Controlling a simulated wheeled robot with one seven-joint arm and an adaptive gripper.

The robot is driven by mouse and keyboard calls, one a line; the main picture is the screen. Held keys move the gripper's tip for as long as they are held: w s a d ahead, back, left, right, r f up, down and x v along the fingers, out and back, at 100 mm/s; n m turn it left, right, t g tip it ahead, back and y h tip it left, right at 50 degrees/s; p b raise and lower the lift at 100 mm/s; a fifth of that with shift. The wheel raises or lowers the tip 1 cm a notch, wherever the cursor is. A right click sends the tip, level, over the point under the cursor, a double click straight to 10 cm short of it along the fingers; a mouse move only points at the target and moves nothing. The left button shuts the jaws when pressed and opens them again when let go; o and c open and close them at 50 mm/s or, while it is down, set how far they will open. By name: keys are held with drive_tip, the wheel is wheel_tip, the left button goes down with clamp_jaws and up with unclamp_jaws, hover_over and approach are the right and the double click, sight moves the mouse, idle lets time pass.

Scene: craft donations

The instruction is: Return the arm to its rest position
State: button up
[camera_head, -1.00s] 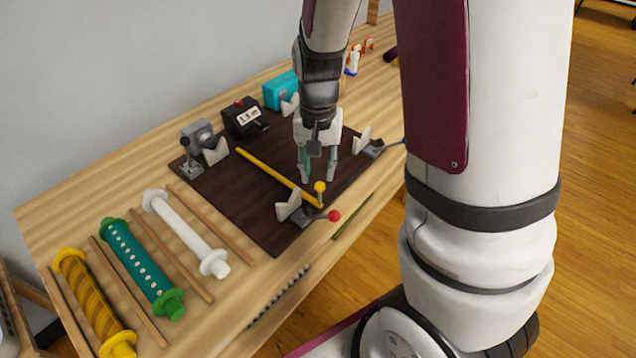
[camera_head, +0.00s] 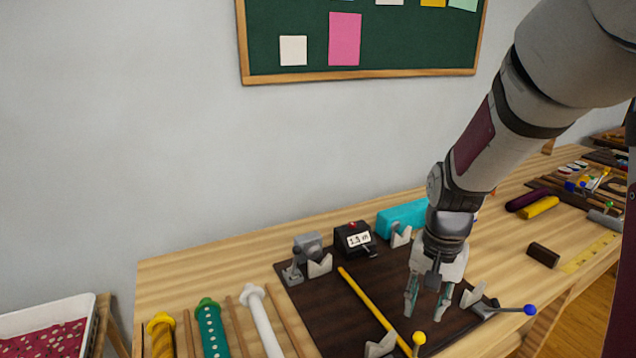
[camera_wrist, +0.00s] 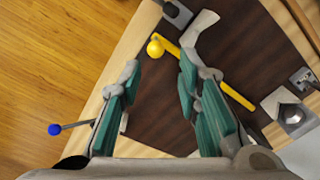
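My gripper (camera_head: 426,303) hangs pointing down over the right part of the dark board (camera_head: 330,300) on the bench. In the wrist view my gripper (camera_wrist: 162,75) has its two green-padded fingers spread apart, with nothing between them but the board below. My arm comes down to it from the upper right. A yellow rod (camera_head: 366,306) lies across the board left of the fingers, apart from them. It also shows in the wrist view (camera_wrist: 235,95), beyond the fingers.
A yellow ball knob (camera_head: 419,338) stands near the fingers, and a blue-knobbed lever (camera_head: 529,310) is at the right. A black counter box (camera_head: 354,239) and a teal box (camera_head: 402,218) stand behind. Wrapped rolls, including a green one (camera_head: 210,330), lie at the left.

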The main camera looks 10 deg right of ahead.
drive_tip(key=s+a+r+n+t, duration=0.2)
drive_tip(key=s+r+n, duration=0.1)
drive_tip(key=s+r, duration=0.4)
drive_tip(key=s+a+r+n+t, duration=0.2)
drive_tip(key=s+a+r+n, duration=0.1)
drive_tip(key=s+r, duration=0.5)
drive_tip(key=shift+s+a+r+n, duration=0.2)
drive_tip(key=shift+s+n, duration=0.3)
drive_tip(key=shift+s, duration=0.6)
idle(0.7)
